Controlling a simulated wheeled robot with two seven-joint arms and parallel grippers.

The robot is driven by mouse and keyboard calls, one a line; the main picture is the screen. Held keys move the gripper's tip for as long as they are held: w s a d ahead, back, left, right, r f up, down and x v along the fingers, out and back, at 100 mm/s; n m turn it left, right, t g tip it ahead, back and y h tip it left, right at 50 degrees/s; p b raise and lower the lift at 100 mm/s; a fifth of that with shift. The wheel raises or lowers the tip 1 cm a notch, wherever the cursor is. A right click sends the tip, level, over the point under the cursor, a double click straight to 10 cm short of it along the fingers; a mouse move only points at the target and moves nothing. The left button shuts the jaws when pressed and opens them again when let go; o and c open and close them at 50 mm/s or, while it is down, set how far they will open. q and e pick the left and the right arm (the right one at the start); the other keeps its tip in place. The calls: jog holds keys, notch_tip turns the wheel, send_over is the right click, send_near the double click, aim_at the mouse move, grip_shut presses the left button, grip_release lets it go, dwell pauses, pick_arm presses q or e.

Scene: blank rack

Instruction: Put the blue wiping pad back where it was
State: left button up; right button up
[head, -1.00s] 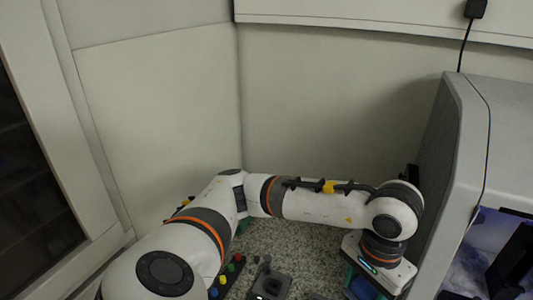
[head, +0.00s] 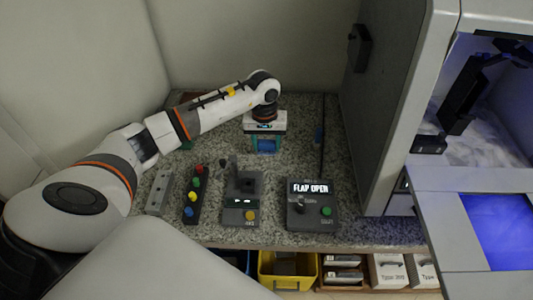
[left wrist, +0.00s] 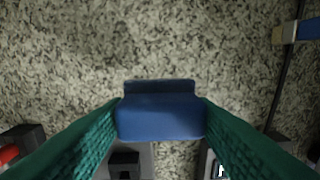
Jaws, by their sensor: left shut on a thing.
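The blue wiping pad (left wrist: 160,117) is between the green fingers of my left gripper (left wrist: 160,122) in the left wrist view. In the head view my left gripper (head: 265,148) points down over the speckled counter (head: 290,165), behind the control boxes, and is shut on the pad. My right gripper is not in view.
In front stand a "FLAP OPEN" box (head: 312,205), a box with a yellow button (head: 241,203), a strip of coloured buttons (head: 195,195) and a grey strip (head: 159,190). A thin black rod (head: 323,140) with a blue part lies right. A grey machine (head: 385,110) stands further right.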

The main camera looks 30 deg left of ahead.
aim_at(266, 149)
pick_arm(q)
notch_tip(266, 149, down, 5)
jog(key=shift+r+p, duration=0.2)
jog(key=shift+p, duration=0.15)
jog(key=shift+f, duration=0.2)
jog(key=shift+f+b, duration=0.2)
jog(key=shift+b, duration=0.15)
jog(key=o, duration=0.9)
jog(key=shift+r, duration=0.1)
jog(key=shift+o, duration=0.2)
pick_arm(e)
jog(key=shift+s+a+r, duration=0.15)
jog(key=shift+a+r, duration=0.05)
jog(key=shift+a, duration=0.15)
pick_arm(q)
jog(key=shift+r+p, duration=0.2)
jog(key=shift+p, duration=0.15)
jog(key=r+b, duration=0.1)
jog(key=r, duration=0.5)
jog(key=r+b, duration=0.1)
jog(key=r, duration=0.5)
jog(key=shift+s+a, duration=0.15)
jog(key=shift+a, duration=0.05)
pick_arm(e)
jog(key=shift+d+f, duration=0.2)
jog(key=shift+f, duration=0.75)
